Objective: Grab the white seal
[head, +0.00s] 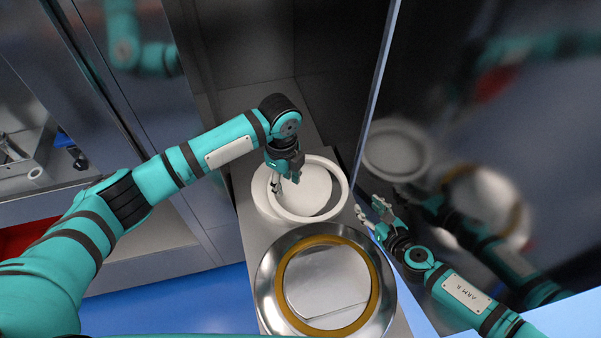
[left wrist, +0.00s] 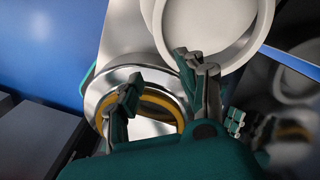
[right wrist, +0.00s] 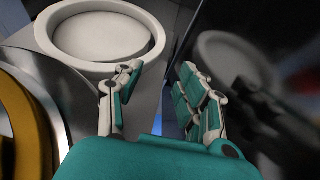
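The white seal (head: 344,186) is a thick ring lying at the far part of a grey surface, around a paler round face. It also shows at the top of the left wrist view (left wrist: 160,30) and the right wrist view (right wrist: 48,40). My left gripper (head: 285,184) is open over the ring's left part in the head view; contact cannot be told. Its spread fingers also show in the left wrist view (left wrist: 165,88). My right gripper (head: 370,211) is open and empty, just right of the ring and apart from it. Its fingers show in the right wrist view (right wrist: 158,90).
A round metal tub (head: 268,285) with a gold ring (head: 372,290) stands close in front of the white seal. The grey surface (head: 247,225) is narrow. A dark glossy panel (head: 440,110) rises close on the right and mirrors the scene. Cabinets (head: 130,65) stand left.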

